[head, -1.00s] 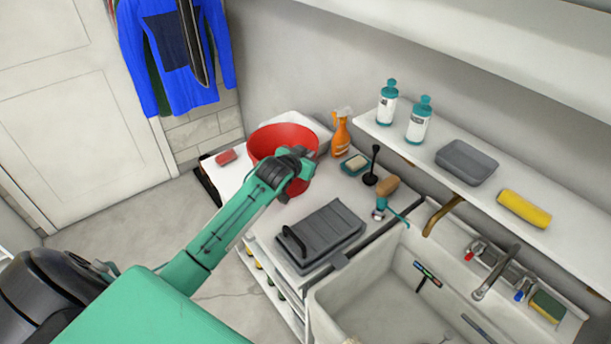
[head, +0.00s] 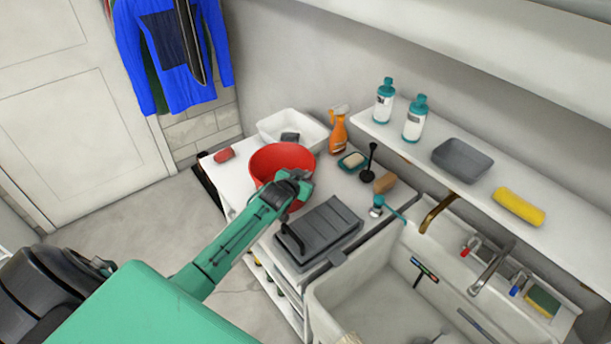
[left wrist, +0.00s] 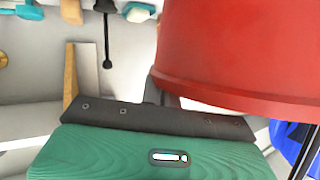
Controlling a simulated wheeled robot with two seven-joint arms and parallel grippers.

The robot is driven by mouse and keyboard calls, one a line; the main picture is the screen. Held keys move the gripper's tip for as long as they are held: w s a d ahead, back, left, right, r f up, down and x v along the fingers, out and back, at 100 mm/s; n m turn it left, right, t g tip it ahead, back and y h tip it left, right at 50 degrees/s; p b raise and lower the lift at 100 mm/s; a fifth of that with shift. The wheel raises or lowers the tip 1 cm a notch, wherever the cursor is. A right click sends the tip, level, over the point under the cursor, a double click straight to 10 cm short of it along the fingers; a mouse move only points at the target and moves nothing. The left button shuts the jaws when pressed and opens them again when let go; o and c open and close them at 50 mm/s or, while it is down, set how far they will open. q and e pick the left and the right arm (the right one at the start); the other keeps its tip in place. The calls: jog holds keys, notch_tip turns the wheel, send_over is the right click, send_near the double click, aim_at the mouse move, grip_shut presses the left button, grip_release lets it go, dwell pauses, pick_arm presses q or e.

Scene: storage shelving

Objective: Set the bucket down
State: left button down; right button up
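In the left wrist view a dark finger (left wrist: 152,92) meets the bucket's edge. I cannot tell whether the bucket's base touches the counter. My right gripper is not in view.
A white basin (head: 303,128) stands behind the bucket, a red sponge (head: 224,155) to its left. A spray bottle (head: 338,132), soap dish (head: 352,161) and plunger (head: 369,162) stand to its right.

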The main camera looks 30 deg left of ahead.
pick_arm(q)
jog(key=c, duration=1.7)
grip_release()
jog(key=b+v, duration=0.1)
jog(key=v, duration=1.1)
jog(key=shift+a+r+b, duration=0.1)
jog(key=shift+b, duration=0.2)
